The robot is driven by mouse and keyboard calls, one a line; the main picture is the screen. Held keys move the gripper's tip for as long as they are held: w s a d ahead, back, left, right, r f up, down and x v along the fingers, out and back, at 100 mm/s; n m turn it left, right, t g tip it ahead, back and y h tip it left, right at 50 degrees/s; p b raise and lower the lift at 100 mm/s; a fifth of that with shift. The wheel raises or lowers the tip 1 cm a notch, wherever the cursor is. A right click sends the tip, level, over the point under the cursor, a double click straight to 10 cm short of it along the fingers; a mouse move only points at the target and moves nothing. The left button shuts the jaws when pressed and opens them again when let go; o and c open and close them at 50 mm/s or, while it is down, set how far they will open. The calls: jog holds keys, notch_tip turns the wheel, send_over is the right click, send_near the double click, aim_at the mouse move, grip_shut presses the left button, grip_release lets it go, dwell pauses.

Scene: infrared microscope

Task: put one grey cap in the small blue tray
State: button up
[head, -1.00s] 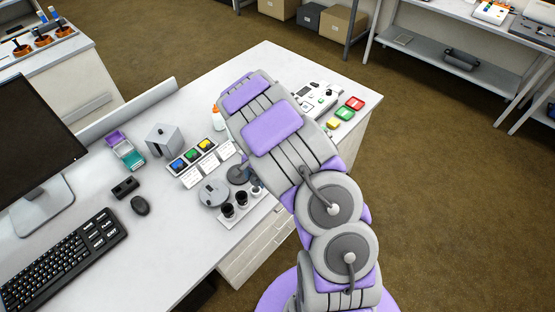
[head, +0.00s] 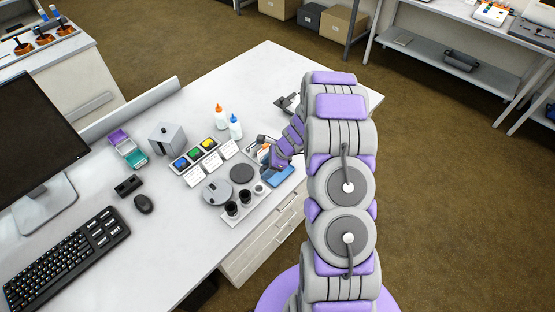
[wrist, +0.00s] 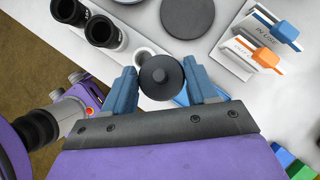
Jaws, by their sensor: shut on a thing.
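A dark grey round cap with a small knob (wrist: 161,77) is between the two blue fingertips of my gripper (wrist: 160,84) in the wrist view. My gripper is shut on it. In the head view my gripper (head: 268,160) is above the table's front edge, over the small blue tray (head: 279,177). A little of the tray's blue shows behind the cap in the wrist view; the cap's exact height above it is unclear. Two black cylinders (head: 238,203) stand on a pale plate beside an empty white ring (head: 259,188), also visible in the wrist view (wrist: 147,55).
A dark disc (head: 242,173) and a light grey round part (head: 217,191) lie left of the gripper. White cards with orange and blue clips (wrist: 262,45) stand close by.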

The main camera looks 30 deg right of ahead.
jog(key=shift+w+a+m+t, duration=0.15)
jog(key=shift+m+t, duration=0.15)
jog(key=shift+m, duration=0.3)
jog(key=shift+w+m+t, duration=0.15)
jog(key=shift+m+t, duration=0.25)
jog(key=d+m+t, duration=0.2)
jog(key=d+m, duration=0.1)
jog(key=d, duration=0.3)
jog(key=b, duration=0.5)
send_over(276, 179)
jog(key=d, duration=0.1)
notch_tip(276, 179, down, 6)
jog(key=shift+r, duration=0.2)
jog(key=shift+d+f, duration=0.1)
jog(key=shift+f, duration=0.25)
jog(key=shift+a+f+b, duration=0.75)
jog(key=shift+a+f, duration=0.25)
jog(key=shift+f, duration=0.05)
jog(key=shift+d+f, duration=0.1)
jog(key=shift+d, duration=0.05)
jog(key=shift+c, duration=0.9)
jog(key=shift+d+f, duration=0.15)
jog(key=shift+d, duration=0.35)
jog(key=shift+c, duration=1.1)
jog(key=shift+a, duration=0.25)
